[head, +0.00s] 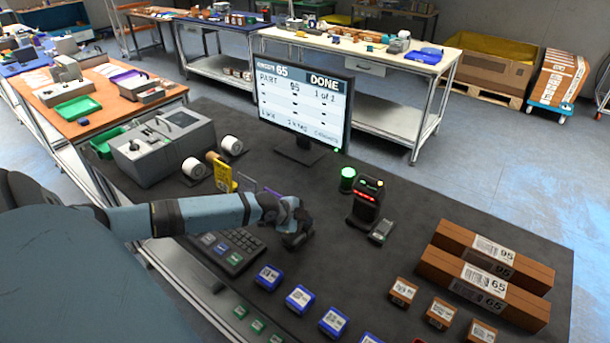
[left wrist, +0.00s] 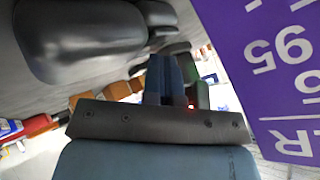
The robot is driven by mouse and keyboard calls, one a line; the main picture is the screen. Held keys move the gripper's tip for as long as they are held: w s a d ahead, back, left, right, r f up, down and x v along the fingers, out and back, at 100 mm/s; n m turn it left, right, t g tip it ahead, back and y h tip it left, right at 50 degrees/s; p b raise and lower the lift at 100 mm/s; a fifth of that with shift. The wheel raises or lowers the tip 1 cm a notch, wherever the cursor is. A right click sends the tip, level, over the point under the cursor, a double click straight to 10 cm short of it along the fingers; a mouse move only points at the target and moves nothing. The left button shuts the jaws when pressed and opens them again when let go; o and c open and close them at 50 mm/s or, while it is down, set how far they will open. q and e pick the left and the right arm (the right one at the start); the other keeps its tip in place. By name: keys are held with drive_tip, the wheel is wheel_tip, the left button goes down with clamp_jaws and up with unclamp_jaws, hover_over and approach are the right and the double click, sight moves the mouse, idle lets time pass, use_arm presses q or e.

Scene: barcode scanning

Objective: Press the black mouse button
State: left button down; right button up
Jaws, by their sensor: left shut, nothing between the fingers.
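My left gripper (head: 296,234) reaches in from the left, low over the dark table, just right of the keyboard. Its blue-grey fingers (left wrist: 166,80) are together and empty in the left wrist view. The black mouse (left wrist: 82,40) shows there as a smooth, rounded dark body at the upper left, close to the fingers with a gap between. In the head view the gripper covers the mouse's area, and I cannot separate its outline from the dark gripper parts. Whether they touch there is hidden. My right gripper is not in view.
The keyboard (head: 232,252) lies left of the gripper. A purple card (left wrist: 285,70) stands close by. A monitor (head: 305,106) reading "DONE" stands behind. A black scanner (head: 367,203) and brown boxes (head: 490,262) are right. Blue boxes (head: 300,298) line the front.

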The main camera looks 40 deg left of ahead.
sight(305, 227)
use_arm(q)
drive_tip(key=shift+r, duration=0.15)
drive_tip(key=shift+r+p, duration=0.65)
drive_tip(key=shift+p, duration=0.05)
drive_tip(key=shift+r, duration=0.1)
wheel_tip(305, 227, up, 5)
drive_tip(key=p, duration=0.4)
idle(0.6)
